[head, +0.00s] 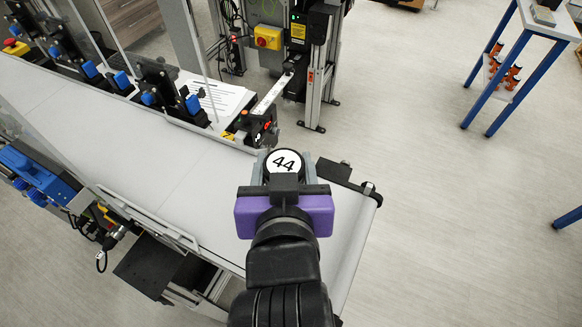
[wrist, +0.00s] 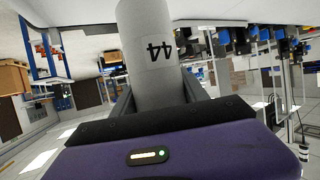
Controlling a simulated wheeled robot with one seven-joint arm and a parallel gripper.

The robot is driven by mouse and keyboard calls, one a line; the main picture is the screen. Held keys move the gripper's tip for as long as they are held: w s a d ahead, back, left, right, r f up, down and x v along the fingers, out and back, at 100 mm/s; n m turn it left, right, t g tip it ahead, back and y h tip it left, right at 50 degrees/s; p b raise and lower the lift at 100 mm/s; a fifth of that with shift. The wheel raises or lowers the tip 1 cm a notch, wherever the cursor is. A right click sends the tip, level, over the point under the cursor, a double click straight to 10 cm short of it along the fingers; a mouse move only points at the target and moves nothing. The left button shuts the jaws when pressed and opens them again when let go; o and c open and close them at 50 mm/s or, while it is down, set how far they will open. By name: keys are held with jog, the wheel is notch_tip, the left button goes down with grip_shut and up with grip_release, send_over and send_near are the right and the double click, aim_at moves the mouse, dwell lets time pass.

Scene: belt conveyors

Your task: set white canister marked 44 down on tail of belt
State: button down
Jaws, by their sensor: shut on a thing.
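The canister marked 44 (head: 284,162) shows its round white top with a black rim in the head view. In the wrist view the white canister (wrist: 150,40) stands between the fingers, its number upside down. My gripper (head: 284,172) is shut on it, with the purple gripper body behind. The belt (head: 180,165) is a light grey band running from upper left to its end at lower right. In the head view the canister appears over the belt near that end. My gripper and arm hide the canister's base, so I cannot tell whether it touches the belt.
A sensor block (head: 256,130) and a paper sheet (head: 215,98) are at the belt's far edge. Blue-knobbed fixtures (head: 160,85) line that edge farther left. Blue connectors (head: 40,175) sit on the near side. A blue-legged table (head: 520,65) stands apart; the floor between is clear.

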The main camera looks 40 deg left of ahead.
jog(key=shift+f, duration=1.9)
jog(key=shift+f, duration=0.1)
jog(key=shift+f, duration=0.15)
jog(key=c, duration=0.6)
grip_release()
